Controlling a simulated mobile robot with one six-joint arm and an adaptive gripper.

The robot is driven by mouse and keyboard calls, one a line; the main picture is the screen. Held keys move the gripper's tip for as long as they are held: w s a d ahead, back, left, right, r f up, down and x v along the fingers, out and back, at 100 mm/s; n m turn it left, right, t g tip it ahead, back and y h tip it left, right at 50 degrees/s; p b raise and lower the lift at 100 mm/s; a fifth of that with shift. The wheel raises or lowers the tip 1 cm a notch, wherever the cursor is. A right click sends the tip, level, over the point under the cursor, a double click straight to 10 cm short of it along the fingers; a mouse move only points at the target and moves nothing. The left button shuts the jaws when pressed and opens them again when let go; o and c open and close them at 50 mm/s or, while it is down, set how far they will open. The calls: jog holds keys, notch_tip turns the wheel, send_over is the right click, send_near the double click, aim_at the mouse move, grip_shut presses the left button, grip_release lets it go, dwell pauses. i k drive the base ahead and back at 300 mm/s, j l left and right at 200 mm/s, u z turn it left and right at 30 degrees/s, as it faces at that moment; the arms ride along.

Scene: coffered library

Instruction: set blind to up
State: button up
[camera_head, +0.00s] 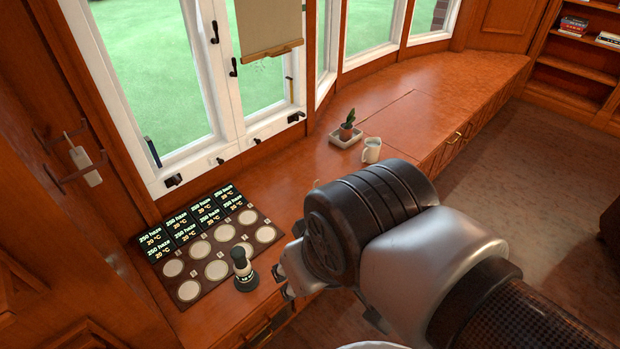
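The beige blind (267,25) hangs in front of the right pane of the near window, with a wooden bar (271,51) along its lower edge. The bar is in the upper part of the pane, with clear glass below it. The top of the blind is cut off by the picture edge. My gripper (287,283) is low in the middle of the picture, over the front of the wooden counter and well apart from the blind. My arm hides much of it, so its opening does not show.
A dark panel (204,286) with round pale discs and small displays lies on the counter (300,165). A dark and pale knobbed object (242,268) stands close left of my gripper. A potted plant (347,126) and a mug (371,150) stand farther back. A white handle (86,166) is at left.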

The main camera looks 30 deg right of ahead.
aim_at(274, 52)
jog(key=i+l+z, duration=0.2)
jog(key=i+l, duration=0.2)
jog(key=i+l+z, duration=0.2)
jog(key=i+l, duration=0.15)
jog(key=i, duration=0.15)
jog(key=i+l+z, duration=0.25)
jog(key=i, duration=0.25)
